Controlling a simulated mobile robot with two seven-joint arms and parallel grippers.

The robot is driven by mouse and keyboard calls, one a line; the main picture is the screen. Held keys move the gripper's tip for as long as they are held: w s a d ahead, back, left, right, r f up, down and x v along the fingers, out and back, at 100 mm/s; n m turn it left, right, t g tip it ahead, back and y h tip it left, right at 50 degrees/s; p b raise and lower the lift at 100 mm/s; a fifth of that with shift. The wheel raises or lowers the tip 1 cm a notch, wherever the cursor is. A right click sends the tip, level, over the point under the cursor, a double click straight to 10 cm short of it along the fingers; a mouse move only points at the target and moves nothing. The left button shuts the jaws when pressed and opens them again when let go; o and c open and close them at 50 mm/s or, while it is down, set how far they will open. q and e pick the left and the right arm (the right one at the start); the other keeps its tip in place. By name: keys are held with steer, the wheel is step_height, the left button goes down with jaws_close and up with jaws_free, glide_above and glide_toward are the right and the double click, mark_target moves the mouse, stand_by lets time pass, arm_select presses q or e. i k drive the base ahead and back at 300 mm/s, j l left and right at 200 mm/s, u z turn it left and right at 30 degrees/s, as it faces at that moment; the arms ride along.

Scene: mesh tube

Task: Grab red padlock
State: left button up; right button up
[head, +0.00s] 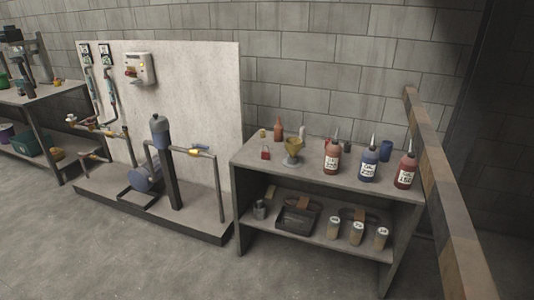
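A small red padlock (265,154) sits on the top of the grey shelf table (310,174), near its left front part. It stands left of a funnel-like tan cup (293,149). A second reddish item shows behind the bottles but is mostly hidden, so I cannot tell what it is. Neither of my grippers shows in the head view.
Large labelled bottles, red (332,157), blue (369,164) and dark red (405,171), stand along the table's right half. A striped beam (445,195) slants past its right end. A pipe panel (205,90) stands left. The floor in front is clear.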

mark_target(265, 155)
steer(key=i+l, duration=0.2)
steer(key=i, duration=0.15)
steer(key=i+l, duration=0.2)
steer(key=i, duration=0.2)
steer(key=i+l, duration=0.2)
steer(key=i, duration=0.15)
